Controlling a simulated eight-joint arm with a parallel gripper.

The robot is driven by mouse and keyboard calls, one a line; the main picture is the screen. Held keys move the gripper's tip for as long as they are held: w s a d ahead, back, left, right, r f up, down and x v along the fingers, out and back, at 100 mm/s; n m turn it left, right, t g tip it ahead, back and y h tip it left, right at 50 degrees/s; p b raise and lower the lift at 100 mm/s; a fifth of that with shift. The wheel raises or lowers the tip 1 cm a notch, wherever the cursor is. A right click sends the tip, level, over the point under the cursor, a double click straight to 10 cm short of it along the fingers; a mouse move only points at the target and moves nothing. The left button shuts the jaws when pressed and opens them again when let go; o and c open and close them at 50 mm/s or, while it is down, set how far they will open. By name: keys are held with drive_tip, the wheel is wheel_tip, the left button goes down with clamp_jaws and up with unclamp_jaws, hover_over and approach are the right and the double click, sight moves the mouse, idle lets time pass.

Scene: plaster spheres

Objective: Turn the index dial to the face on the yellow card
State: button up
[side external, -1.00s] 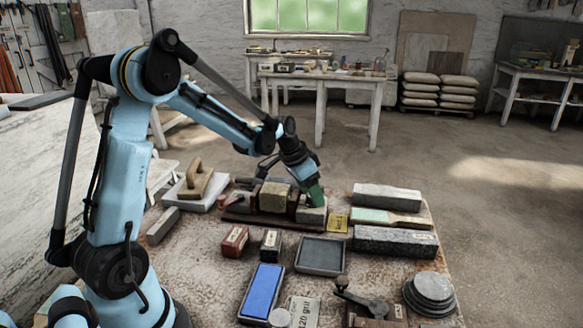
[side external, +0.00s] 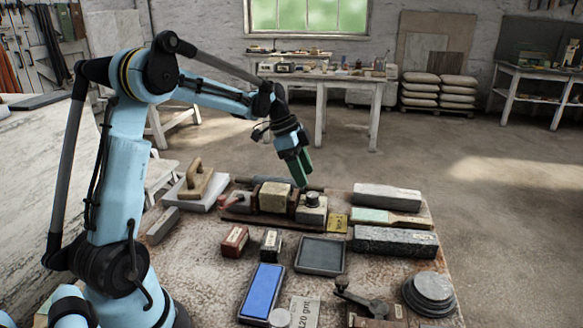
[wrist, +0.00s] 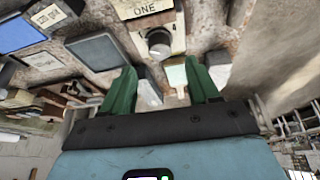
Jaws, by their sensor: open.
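The index dial (side external: 312,199) is a dark round knob on a pale block at the right end of a long dark base. The knob also shows in the wrist view (wrist: 158,43), beyond my fingertips. The yellow card (side external: 336,222) lies flat on the table to the right of the dial; its writing is too small to read. In the wrist view a pale face (wrist: 145,10) above the knob reads "ONE". My gripper (side external: 300,180) has green fingers and is above the dial, apart from it. In the wrist view my gripper (wrist: 160,68) is open and empty.
A pale stone block (side external: 274,197) sits left of the dial on the same base. A grey tray (side external: 321,255), a blue sharpening stone (side external: 262,290), a dark stone bar (side external: 395,241) and a light stone bar (side external: 387,197) lie around.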

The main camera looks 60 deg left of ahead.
drive_tip(key=v, duration=0.7)
drive_tip(key=s+d+f+n+t+y, duration=0.2)
drive_tip(key=s+d+n, duration=0.35)
drive_tip(key=d, duration=0.35)
drive_tip(key=s+d+f+n+t+y, duration=0.2)
drive_tip(key=s+d+n, duration=0.2)
drive_tip(key=s+d, duration=0.4)
drive_tip(key=s+a+r+m+g, duration=0.1)
drive_tip(key=a+m, duration=0.5)
drive_tip(key=a, duration=0.6)
drive_tip(key=s+a+r+m+g, duration=0.2)
drive_tip(key=a+m+g, duration=0.3)
drive_tip(key=a, duration=0.7)
drive_tip(key=shift+a+r+m+g, duration=0.4)
drive_tip(key=shift+r+m, duration=0.35)
drive_tip(key=shift+m, duration=0.5)
